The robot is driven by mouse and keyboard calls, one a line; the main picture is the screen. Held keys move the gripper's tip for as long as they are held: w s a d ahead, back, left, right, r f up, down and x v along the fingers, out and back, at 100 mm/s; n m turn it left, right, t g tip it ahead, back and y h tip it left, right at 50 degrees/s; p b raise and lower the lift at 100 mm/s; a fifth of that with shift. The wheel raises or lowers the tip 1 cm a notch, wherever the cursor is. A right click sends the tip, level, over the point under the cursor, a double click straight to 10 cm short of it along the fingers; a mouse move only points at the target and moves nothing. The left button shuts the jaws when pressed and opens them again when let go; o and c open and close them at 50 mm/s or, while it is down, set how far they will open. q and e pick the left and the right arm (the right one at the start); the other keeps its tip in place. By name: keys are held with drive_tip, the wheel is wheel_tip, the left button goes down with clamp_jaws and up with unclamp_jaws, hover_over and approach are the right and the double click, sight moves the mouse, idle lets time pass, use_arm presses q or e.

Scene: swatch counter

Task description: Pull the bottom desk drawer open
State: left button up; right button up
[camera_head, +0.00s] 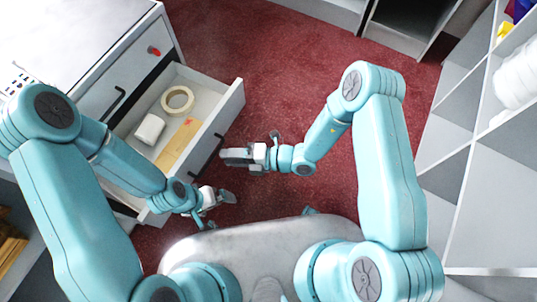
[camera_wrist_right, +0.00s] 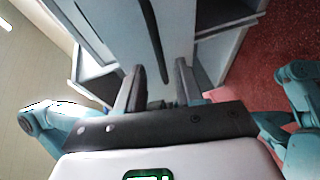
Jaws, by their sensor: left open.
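The desk (camera_head: 60,40) stands at the upper left. Its lower drawer (camera_head: 228,112) is pulled out, while the drawer above it, with a black handle (camera_head: 115,103), is closed. The open drawer's black handle (camera_head: 205,155) is on its front; it also shows in the right wrist view (camera_wrist_right: 152,40). My right gripper (camera_head: 224,157) is in front of that handle, its fingers (camera_wrist_right: 160,88) apart, with the handle between their lines. I cannot tell whether they touch it. My left gripper (camera_head: 222,206) is open and empty, near the drawer's front lower corner.
The open drawer holds a tape roll (camera_head: 178,100), a white block (camera_head: 150,129) and a tan flat piece (camera_head: 178,145). A red knob (camera_head: 154,51) is on the desk front. White shelving (camera_head: 480,170) stands at the right. Red carpet (camera_head: 270,85) is free between.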

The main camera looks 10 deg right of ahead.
drive_tip(key=v, duration=1.2)
drive_tip(key=shift+p, duration=0.4)
drive_tip(key=shift+a, duration=0.1)
